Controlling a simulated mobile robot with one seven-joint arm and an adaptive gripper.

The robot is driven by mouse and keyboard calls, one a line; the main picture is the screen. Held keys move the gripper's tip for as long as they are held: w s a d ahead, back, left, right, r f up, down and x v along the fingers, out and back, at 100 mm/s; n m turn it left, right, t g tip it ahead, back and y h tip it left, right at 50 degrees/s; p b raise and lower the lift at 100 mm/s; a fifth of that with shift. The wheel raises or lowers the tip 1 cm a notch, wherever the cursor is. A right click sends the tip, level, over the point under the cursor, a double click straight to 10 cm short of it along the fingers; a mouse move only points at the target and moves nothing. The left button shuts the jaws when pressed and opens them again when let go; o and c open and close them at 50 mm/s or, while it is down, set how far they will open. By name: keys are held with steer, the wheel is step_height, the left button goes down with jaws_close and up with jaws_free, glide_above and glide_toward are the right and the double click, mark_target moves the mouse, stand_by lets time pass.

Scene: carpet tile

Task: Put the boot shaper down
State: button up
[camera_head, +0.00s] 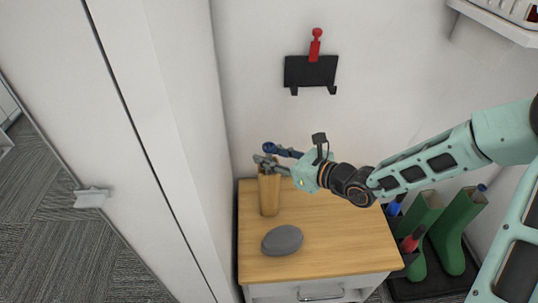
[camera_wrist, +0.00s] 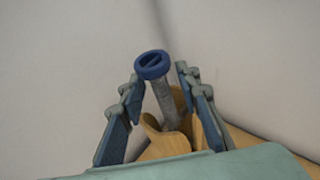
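A light wooden upright piece (camera_head: 269,194) stands at the back left of the wooden cabinet top. In the wrist view, a grey rod with a blue ringed end (camera_wrist: 153,66) rises out of or behind the wooden piece (camera_wrist: 152,138); I cannot tell which. The rod looks like the boot shaper, though its lower part is hidden. My gripper (camera_head: 266,156) is just above the wooden piece. In the wrist view, my gripper's fingers (camera_wrist: 158,75) are spread on both sides of the rod, with visible gaps.
A grey oval object (camera_head: 282,240) lies on the cabinet top (camera_head: 340,235), whose right part is bare. Green boots (camera_head: 457,228) with coloured inserts stand right of the cabinet. A black wall rack (camera_head: 311,72) holds a red-handled item. White panels close off the left side.

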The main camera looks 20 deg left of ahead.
steer(key=shift+r, duration=0.2)
steer(key=shift+d+r+p, duration=0.15)
steer(key=shift+d+p, duration=0.1)
steer(key=shift+p, duration=0.05)
steer(key=p+v, duration=0.3)
steer(key=v, duration=0.8)
steer(key=shift+s+d, duration=0.15)
steer(key=shift+d, duration=0.05)
steer(key=shift+d, duration=0.1)
